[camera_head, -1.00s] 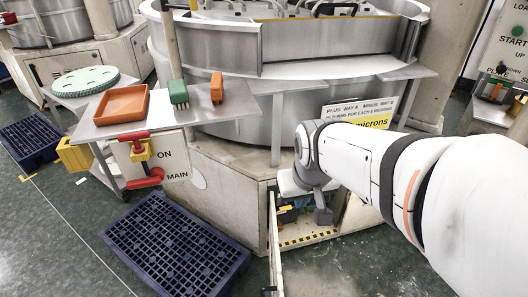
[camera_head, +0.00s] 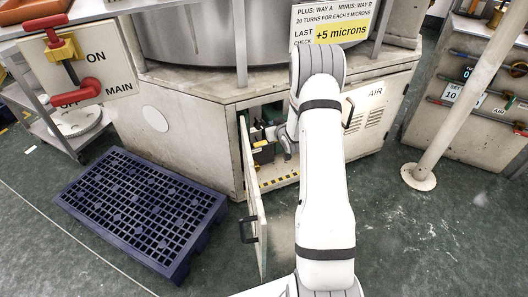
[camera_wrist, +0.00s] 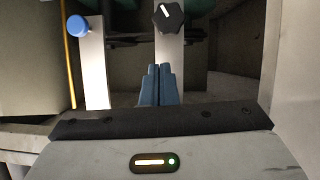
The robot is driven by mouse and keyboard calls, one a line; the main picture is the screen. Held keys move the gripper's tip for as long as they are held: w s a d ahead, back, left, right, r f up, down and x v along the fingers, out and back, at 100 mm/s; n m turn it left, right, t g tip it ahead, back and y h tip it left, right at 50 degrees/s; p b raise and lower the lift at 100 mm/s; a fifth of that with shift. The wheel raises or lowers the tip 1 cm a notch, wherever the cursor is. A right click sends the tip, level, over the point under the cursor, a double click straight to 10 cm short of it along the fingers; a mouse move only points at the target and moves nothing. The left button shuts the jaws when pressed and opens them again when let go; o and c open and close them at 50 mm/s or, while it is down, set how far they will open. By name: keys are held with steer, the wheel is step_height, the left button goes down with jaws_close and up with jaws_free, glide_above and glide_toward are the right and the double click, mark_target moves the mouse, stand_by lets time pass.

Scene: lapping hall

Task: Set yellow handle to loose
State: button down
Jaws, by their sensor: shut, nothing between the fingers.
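My gripper (camera_wrist: 158,84) shows in the wrist view with its two blue fingers together and nothing between them. It points toward a grey post that bears a black knob (camera_wrist: 169,14) with a white mark. A blue round knob (camera_wrist: 77,26) sits on a pale post to the left. In the head view my arm reaches into the open cabinet (camera_head: 262,150), and the fingers are hidden there. I cannot make out a yellow handle inside the cabinet. A thin yellow strip (camera_wrist: 70,60) runs at the left of the wrist view.
The open cabinet door (camera_head: 252,195) stands left of my arm. A blue pallet (camera_head: 140,205) lies on the floor at left. A red valve handle with a yellow part (camera_head: 66,47) is on the MAIN plate. A white post (camera_head: 455,95) stands at right.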

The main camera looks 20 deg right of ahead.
step_height(320, 180, down, 12)
steer(key=d+t+y+b, duration=0.1)
steer(key=t+b, duration=0.1)
steer(key=shift+s+r+b, duration=0.15)
steer(key=shift+b, duration=0.25)
steer(key=shift+d, duration=0.1)
steer(key=b, duration=0.4)
glide_above(259, 143)
steer(key=s+d, duration=0.3)
step_height(259, 143, down, 3)
steer(key=f, duration=0.2)
steer(key=f+b, duration=0.1)
steer(key=shift+w+a+f, duration=0.2)
steer(key=shift+a, duration=0.05)
